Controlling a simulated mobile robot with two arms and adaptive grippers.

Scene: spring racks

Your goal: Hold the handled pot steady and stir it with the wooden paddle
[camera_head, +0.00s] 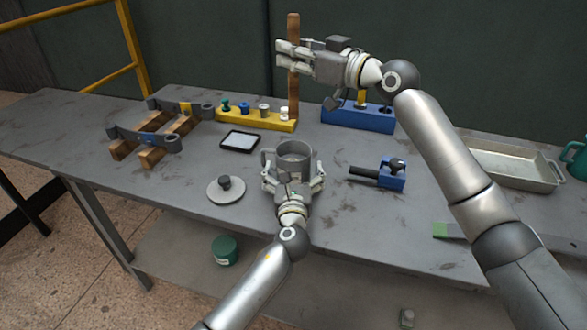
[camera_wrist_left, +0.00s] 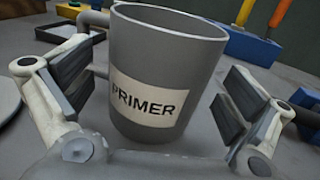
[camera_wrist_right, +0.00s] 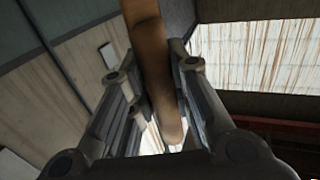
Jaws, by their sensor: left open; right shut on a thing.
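The handled pot is a grey cylinder (camera_head: 294,156) on the table, with a handle on its left side. In the left wrist view the pot (camera_wrist_left: 160,65) shows a label reading PRIMER. My left gripper (camera_head: 292,180) is open at its near side, one finger on each side of the pot, with gaps visible. The wooden paddle (camera_head: 293,85) is a brown upright stick. My right gripper (camera_head: 292,62) is shut on it, high above the table behind the pot. In the right wrist view the paddle (camera_wrist_right: 150,60) runs between the fingers of my right gripper (camera_wrist_right: 165,110).
A round lid (camera_head: 223,193) lies left of the pot. A yellow rack (camera_head: 255,122) with small parts and a blue block (camera_head: 372,120) stand behind. A blue holder with a black tool (camera_head: 390,178) sits right of the pot. A metal tray (camera_head: 512,168) is far right.

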